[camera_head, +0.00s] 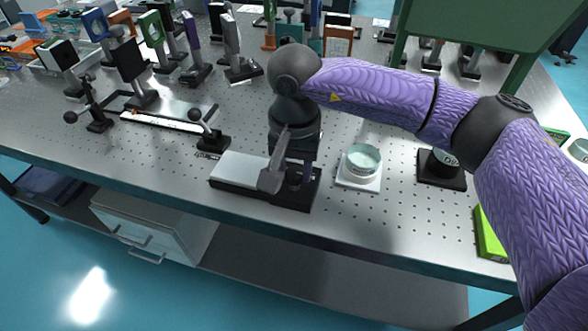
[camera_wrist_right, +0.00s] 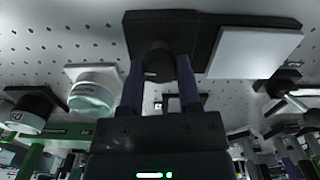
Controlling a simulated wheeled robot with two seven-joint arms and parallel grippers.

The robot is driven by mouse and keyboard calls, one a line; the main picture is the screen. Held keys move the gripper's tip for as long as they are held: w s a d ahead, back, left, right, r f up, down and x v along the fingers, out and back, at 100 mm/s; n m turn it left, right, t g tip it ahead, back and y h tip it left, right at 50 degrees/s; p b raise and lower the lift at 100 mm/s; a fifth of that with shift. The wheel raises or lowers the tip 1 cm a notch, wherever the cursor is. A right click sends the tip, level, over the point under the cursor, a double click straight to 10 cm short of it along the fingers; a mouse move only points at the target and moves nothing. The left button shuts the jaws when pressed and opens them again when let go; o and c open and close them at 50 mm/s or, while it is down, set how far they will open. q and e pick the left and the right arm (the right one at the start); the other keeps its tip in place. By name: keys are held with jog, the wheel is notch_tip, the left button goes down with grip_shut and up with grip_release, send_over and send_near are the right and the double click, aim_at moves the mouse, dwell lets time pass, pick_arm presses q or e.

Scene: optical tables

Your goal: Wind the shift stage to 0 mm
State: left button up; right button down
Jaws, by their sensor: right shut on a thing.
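The shift stage is a black base with a flat silver plate (camera_head: 246,168) on its left part. It stands near the front edge of the table. My right gripper (camera_head: 296,178) points down at the stage's right end, shut on a dark round knob there. In the right wrist view, the two fingers of the gripper (camera_wrist_right: 161,85) stand on either side of the knob (camera_wrist_right: 158,62), and the silver plate (camera_wrist_right: 255,52) lies to the right. My gripper and wrist hide much of the knob in the head view. I can read no scale or value. My left gripper is not in view.
A white square base with a pale round dish (camera_head: 364,160) stands right of the stage, and a black mount (camera_head: 441,168) farther right. A small black post mount (camera_head: 211,136) stands behind left. Several optics mounts fill the back. The perforated table (camera_head: 350,222) is bare in front of the dish.

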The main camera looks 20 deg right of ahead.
aim_at(295, 171)
jog(key=shift+n+b, duration=0.3)
jog(key=shift+n, duration=0.4)
jog(key=shift+n, duration=0.3)
jog(key=shift+c, duration=1.4)
grip_release()
notch_tip(295, 171, up, 10)
jog(key=p, duration=0.2)
jog(key=shift+p, duration=0.3)
jog(key=shift+f, duration=0.1)
